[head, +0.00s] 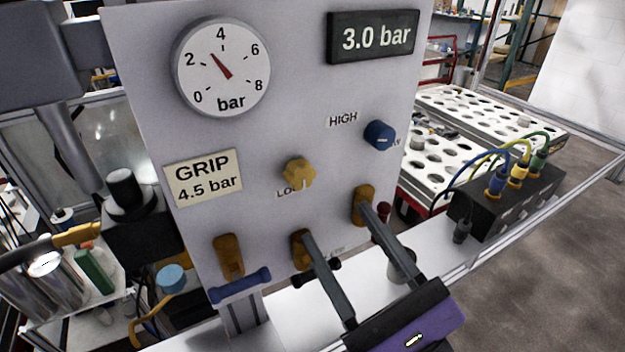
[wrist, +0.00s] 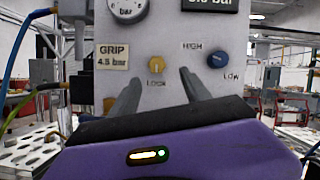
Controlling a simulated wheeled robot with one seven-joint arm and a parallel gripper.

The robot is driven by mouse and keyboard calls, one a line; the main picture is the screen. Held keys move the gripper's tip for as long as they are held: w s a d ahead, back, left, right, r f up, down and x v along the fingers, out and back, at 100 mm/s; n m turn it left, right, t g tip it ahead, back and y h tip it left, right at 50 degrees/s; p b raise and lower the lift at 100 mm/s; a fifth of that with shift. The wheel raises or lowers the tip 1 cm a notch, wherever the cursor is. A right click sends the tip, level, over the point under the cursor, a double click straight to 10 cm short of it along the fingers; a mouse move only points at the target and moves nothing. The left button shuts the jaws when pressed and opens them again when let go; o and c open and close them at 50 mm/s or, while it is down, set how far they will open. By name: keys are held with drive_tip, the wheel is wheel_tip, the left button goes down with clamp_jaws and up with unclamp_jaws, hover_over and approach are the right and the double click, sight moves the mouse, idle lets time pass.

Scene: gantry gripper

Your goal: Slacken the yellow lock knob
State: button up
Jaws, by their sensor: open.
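The yellow lock knob (head: 298,173) is a lobed knob on the grey upright panel (head: 260,125), partly covering its LOCK label. In the wrist view the yellow knob (wrist: 156,64) shows ahead, between and just above my two finger ends. My purple gripper (head: 338,222) is open and empty, with its dark fingers spread. In the head view its fingertips appear below and to the right of the knob, apart from it. It also shows in the wrist view (wrist: 157,84).
A blue knob (head: 379,135) marked HIGH and LOW sits to the right. A gauge (head: 221,67) points near 3, and a display (head: 373,37) reads 3.0 bar. Orange-mounted levers, one with a blue handle (head: 240,286), line the panel's lower part. A black cable box (head: 508,200) stands right.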

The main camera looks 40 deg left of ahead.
sight(305, 181)
drive_tip(key=shift+m, duration=0.3)
drive_tip(key=shift+s+p+x, duration=0.1)
drive_tip(key=shift+p+x, duration=0.4)
drive_tip(key=shift+x, duration=1.5)
drive_tip(key=shift+s+p+x, duration=0.15)
drive_tip(key=shift+p+x, duration=0.3)
drive_tip(key=shift+x, duration=1.5)
drive_tip(key=shift+a, duration=0.1)
clamp_jaws()
